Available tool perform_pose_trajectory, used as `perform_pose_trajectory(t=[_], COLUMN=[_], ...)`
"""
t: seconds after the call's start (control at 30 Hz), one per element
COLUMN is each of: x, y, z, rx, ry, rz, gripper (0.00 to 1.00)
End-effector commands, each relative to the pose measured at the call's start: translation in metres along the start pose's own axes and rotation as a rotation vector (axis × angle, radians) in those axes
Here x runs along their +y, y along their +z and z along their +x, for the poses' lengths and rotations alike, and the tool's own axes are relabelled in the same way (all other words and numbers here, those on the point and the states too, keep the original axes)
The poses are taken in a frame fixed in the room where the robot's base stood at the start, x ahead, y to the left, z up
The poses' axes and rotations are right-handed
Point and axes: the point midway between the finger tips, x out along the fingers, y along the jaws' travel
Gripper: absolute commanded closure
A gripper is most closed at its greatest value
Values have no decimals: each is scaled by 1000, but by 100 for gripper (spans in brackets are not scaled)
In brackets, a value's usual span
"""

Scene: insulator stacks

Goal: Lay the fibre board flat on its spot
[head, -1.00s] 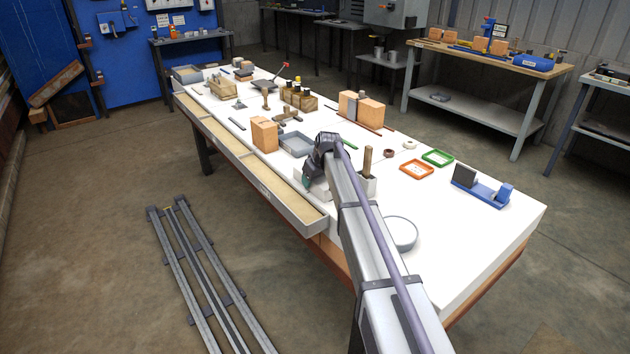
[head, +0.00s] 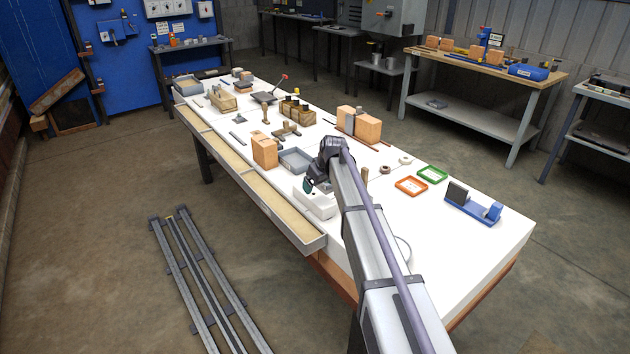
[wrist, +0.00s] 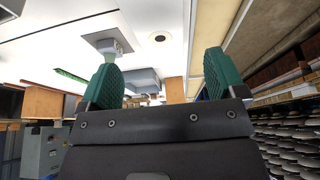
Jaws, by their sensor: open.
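I cannot pick out the fibre board with certainty in either view, and its spot is not clear either. My gripper (wrist: 162,80) is open and empty, with its two green fingers wide apart in the wrist view. In the head view a green finger (head: 308,185) shows below the dark wrist, over a white block (head: 317,203) near the table's left edge. My arm hides part of the table behind it. A thin reddish-brown strip (head: 341,131) lies beside the upright blocks in the table's middle.
The white table (head: 470,245) holds a grey tray (head: 296,160), a brown block (head: 265,151), an orange tray (head: 411,186), a green tray (head: 432,174) and a blue stand (head: 473,205). A long shallow trough (head: 250,186) runs along the left edge. The near right surface is clear.

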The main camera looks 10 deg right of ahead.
Motion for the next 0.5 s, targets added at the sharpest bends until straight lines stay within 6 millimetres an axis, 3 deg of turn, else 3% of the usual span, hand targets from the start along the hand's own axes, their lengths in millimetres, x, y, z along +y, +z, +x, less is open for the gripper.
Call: perform_pose_trajectory(t=[0.03, 0.1, 0.33, 0.37, 0.43, 0.47, 0.5], x=[0, 0, -4, -10, -34, -48, -70], y=[-4, -3, 6, 15, 51, 73, 107], z=[-26, -36, -41, -43, -56, -63, -75], rx=[0, 0, -6, -13, -51, -75, -114], ry=[0, 0, 0, -1, -3, -4, -1], rz=[1, 1, 6, 14, 54, 80, 121], gripper=[11, 11, 11, 11, 11, 11, 11])
